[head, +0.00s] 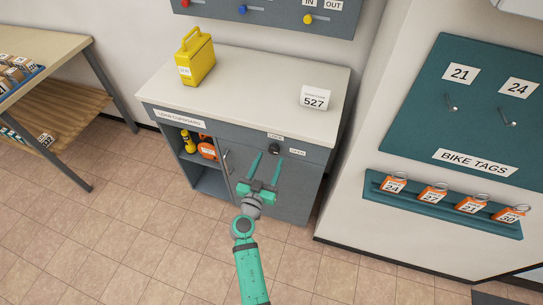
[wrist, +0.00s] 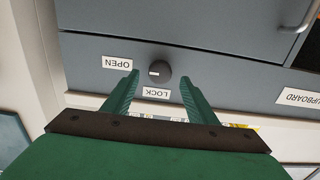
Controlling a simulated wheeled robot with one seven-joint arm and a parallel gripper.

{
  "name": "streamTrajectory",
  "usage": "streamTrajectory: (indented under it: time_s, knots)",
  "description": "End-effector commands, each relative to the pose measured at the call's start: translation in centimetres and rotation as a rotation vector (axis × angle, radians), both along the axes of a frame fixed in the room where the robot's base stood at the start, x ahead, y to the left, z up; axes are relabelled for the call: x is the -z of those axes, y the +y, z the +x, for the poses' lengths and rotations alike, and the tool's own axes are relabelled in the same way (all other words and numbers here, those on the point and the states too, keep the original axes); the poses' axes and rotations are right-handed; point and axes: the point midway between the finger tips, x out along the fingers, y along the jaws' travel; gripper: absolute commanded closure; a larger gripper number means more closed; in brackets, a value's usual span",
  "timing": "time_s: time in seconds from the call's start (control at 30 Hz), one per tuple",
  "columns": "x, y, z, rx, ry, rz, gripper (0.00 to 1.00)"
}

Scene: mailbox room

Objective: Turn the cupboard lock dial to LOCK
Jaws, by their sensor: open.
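The lock dial (head: 274,148) is a dark round knob on the upper front of the grey cupboard (head: 300,185). In the wrist view, the dial (wrist: 161,75) appears upside down, with its white mark on the side of the OPEN label (wrist: 117,62). The LOCK label (wrist: 156,93) lies below the dial there; in the head view the LOCK label (head: 275,136) is above it and the OPEN label (head: 297,152) right of it. My gripper (head: 269,157) is open and empty in front of the dial. In the wrist view, its fingers (wrist: 159,78) appear on either side of the dial, with no visible contact.
The cupboard top holds a yellow case (head: 196,60) and a 527 card (head: 315,98). The cupboard's left part shows open shelves beside a door handle (head: 228,163). The bike tag board (head: 470,110) and tag shelf (head: 400,197) are at right, a wooden table (head: 40,55) at left.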

Motion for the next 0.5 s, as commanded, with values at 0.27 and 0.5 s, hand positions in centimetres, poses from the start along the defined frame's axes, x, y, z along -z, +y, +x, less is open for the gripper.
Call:
streamTrajectory:
  time_s: [0.27,0.5]
  knots:
    - [0.0,-0.9,2.7,0.001,0.0,-0.001,0.48]
    - [0.0,-1.0,3.0,0.0,0.001,-0.001,0.48]
